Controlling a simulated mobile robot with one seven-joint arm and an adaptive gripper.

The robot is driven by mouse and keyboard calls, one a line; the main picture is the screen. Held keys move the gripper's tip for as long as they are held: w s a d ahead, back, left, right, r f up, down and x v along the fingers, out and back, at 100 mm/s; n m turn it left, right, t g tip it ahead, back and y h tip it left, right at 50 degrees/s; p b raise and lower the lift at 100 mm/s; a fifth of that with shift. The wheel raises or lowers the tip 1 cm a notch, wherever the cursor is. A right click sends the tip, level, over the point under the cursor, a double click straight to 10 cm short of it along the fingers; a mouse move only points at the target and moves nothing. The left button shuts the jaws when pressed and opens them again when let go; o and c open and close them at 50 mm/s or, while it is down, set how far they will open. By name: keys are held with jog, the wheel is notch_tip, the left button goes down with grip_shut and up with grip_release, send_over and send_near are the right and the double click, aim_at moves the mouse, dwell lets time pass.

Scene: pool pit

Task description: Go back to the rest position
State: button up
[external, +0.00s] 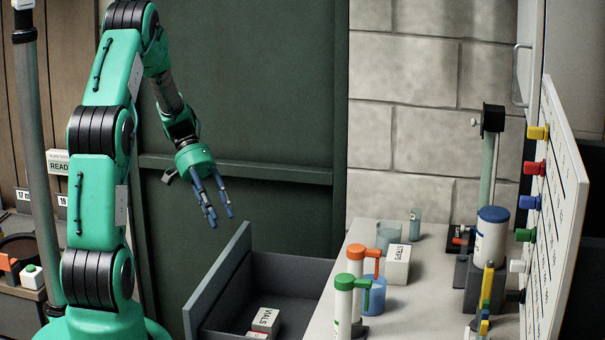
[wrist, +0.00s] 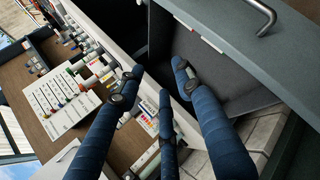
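My arm is green and black and stands at the left of the external view, bent over at the top. My gripper (external: 212,205) hangs from it, pointing down and to the right, in the air above the left side of the open drawer (external: 232,270). In the wrist view my gripper (wrist: 155,88) shows its blue fingers spread apart with nothing between them. It looks open and empty.
The drawer holds a small box labelled VIALS (external: 265,319). A white board (external: 562,200) with coloured knobs rises at the far right. Air around the gripper is clear.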

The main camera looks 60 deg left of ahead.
jog(key=s+d+r+m+y, duration=0.15)
jog(key=d+r+y, duration=0.45)
jog(key=d+r, duration=1.1)
jog(key=s+d+r+m+t+y, duration=0.1)
jog(key=s+d+r+t+y, duration=0.1)
jog(key=s+d, duration=0.3)
jog(key=s+d+r+m+t+y, duration=0.1)
jog(key=s+d+r+t+y, duration=0.1)
jog(key=s+d, duration=0.4)
jog(key=d+r+t, duration=0.1)
jog(key=d+r, duration=0.1)
jog(key=d, duration=0.3)
jog(key=shift+s+d+r, duration=0.15)
jog(key=shift+s+d, duration=0.1)
jog(key=shift+d, duration=0.05)
